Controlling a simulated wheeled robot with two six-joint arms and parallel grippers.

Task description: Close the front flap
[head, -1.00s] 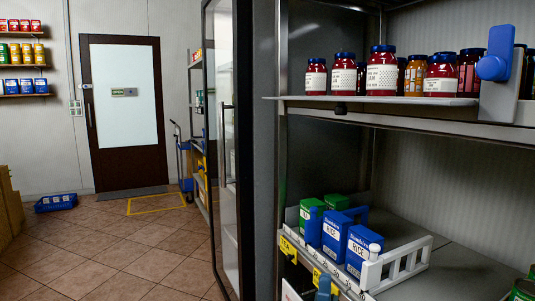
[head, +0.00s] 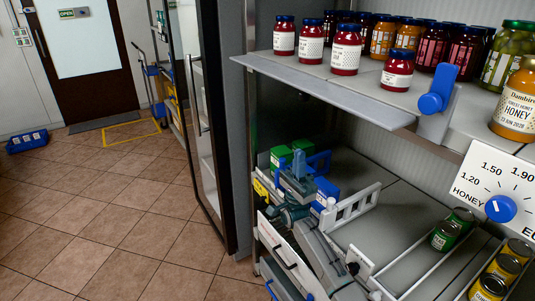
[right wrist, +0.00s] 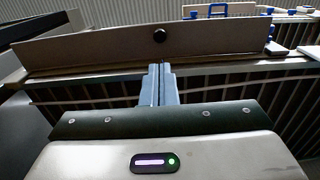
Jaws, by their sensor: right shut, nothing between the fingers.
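The front flap (head: 330,90) is a long grey panel that sticks out nearly level from the front edge of the upper jar shelf. In the right wrist view the flap (right wrist: 100,45) spans the top, with a round black knob near its middle. A blue lever (head: 437,95) stands at the flap's right end. My right gripper (head: 298,162) points up from below, in front of the lower shelf and under the flap. Its fingers (right wrist: 163,85) are shut and empty, below the knob; whether they touch the flap I cannot tell. My left gripper is out of view.
Red jars (head: 345,50) stand on the upper shelf, one close to the flap. Cans (head: 445,236) stand at lower right. A glass door (head: 205,130) stands open at left.

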